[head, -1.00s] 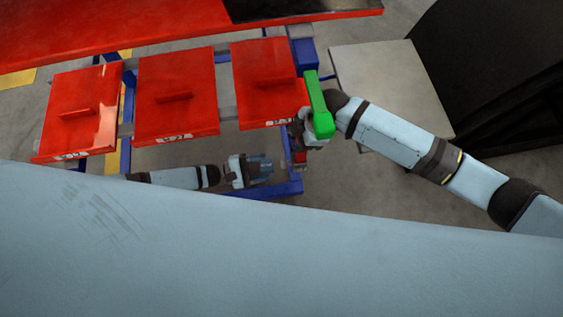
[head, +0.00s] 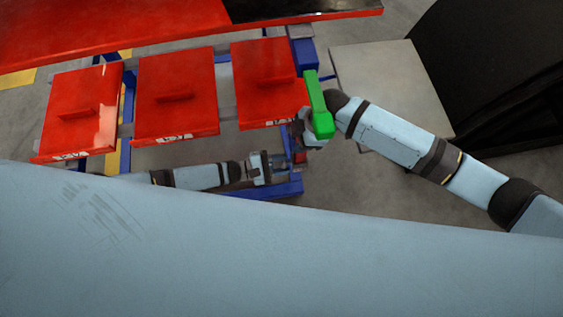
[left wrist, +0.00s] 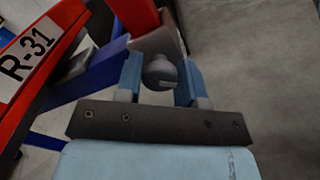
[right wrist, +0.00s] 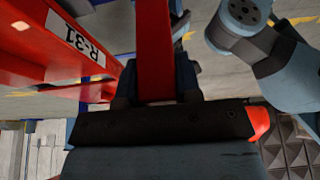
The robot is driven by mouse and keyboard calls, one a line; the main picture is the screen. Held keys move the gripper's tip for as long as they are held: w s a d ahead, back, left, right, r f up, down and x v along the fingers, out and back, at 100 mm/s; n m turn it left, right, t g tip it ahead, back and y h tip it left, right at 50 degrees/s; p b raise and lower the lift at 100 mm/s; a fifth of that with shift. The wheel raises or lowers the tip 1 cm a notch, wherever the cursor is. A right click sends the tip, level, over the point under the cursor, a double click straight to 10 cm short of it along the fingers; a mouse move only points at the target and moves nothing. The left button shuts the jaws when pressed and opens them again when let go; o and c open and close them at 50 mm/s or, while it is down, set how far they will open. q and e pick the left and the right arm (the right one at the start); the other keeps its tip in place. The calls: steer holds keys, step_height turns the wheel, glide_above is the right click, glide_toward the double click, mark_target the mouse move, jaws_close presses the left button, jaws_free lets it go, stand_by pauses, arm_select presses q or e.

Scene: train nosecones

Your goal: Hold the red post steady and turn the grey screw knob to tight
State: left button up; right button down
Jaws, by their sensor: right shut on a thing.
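The red post (right wrist: 153,50) runs up between the fingers of my right gripper (right wrist: 155,85), which is shut on it. In the head view a short red piece of the post (head: 300,157) shows below my right gripper (head: 306,135). The grey screw knob (left wrist: 160,73) is round, with a slot-like mark on its face. My left gripper (left wrist: 159,82) is open, with one blue finger on each side of the knob. I cannot tell whether a finger touches it. In the head view my left gripper (head: 283,164) is beside the post, and the knob is hidden.
Three red panels with handles (head: 175,95) lie in a row on a blue frame (head: 285,188). A red panel edge labelled R-31 (left wrist: 28,57) is close on the left of my left gripper. A green bar (head: 318,105) sits above my right gripper. A pale board (head: 385,75) lies behind.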

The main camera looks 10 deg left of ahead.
arm_select(q)
steer(key=shift+m, duration=0.3)
steer(key=m, duration=0.9)
steer(key=shift+s+f+m, duration=0.1)
steer(key=shift+m, duration=0.2)
stand_by(0.6)
steer(key=o, duration=0.9)
steer(key=v, duration=1.2)
